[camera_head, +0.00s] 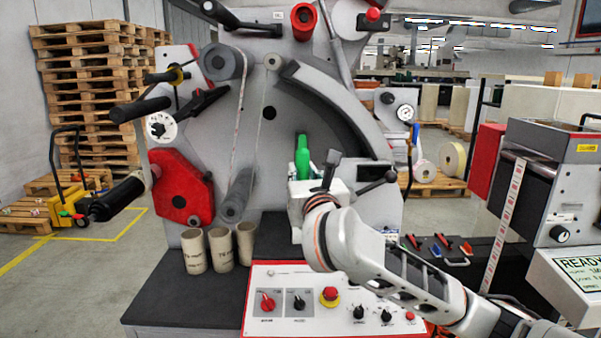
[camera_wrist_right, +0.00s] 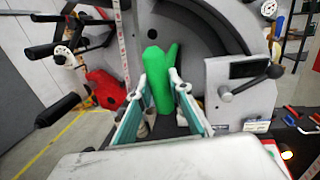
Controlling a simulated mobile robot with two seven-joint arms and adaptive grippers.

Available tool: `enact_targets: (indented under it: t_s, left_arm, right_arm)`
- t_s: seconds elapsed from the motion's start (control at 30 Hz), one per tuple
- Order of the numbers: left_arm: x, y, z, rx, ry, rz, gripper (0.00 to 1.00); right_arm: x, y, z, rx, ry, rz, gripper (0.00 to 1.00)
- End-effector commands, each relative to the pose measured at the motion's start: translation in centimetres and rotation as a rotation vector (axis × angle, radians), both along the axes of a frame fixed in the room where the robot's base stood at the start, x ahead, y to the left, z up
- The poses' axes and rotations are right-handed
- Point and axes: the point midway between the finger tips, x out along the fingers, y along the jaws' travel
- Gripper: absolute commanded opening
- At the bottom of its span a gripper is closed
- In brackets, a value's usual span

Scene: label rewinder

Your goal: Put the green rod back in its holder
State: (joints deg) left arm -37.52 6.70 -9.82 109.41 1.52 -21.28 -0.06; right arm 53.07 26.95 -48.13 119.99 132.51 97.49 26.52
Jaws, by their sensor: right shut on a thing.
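The green rod (camera_head: 302,160) stands roughly upright in front of the grey machine panel in the head view. I cannot make out the rod's holder for certain. My left gripper is not in view.
A grey block with a black lever (camera_head: 372,178) is right of the gripper. Several cardboard cores (camera_head: 221,250) stand at left on the dark table (camera_head: 172,300). A control panel (camera_head: 335,305) with knobs lies below my right arm. Black rollers (camera_head: 118,197) stick out at left.

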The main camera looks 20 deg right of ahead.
Motion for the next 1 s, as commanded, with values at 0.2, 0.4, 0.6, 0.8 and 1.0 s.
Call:
enact_targets:
  t_s: [0.2,0.4,0.6,0.8,1.0]
  left_arm:
    - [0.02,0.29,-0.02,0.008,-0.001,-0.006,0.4]
    - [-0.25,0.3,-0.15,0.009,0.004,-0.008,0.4]
    - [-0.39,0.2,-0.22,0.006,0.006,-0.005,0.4]
    - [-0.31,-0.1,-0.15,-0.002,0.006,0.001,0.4]
    - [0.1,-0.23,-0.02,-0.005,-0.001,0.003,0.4]
  right_arm:
    - [0.05,-0.11,0.06,0.001,-0.002,0.0,0.0]
    - [0.44,-0.2,-0.09,0.001,-0.001,-0.001,0.0]
    - [0.74,-0.23,-0.23,0.001,-0.002,0.0,0.0]
    - [0.73,-0.25,-0.21,0.0,-0.002,0.0,0.0]
    - [0.75,-0.25,-0.45,0.001,-0.002,0.0,0.0]
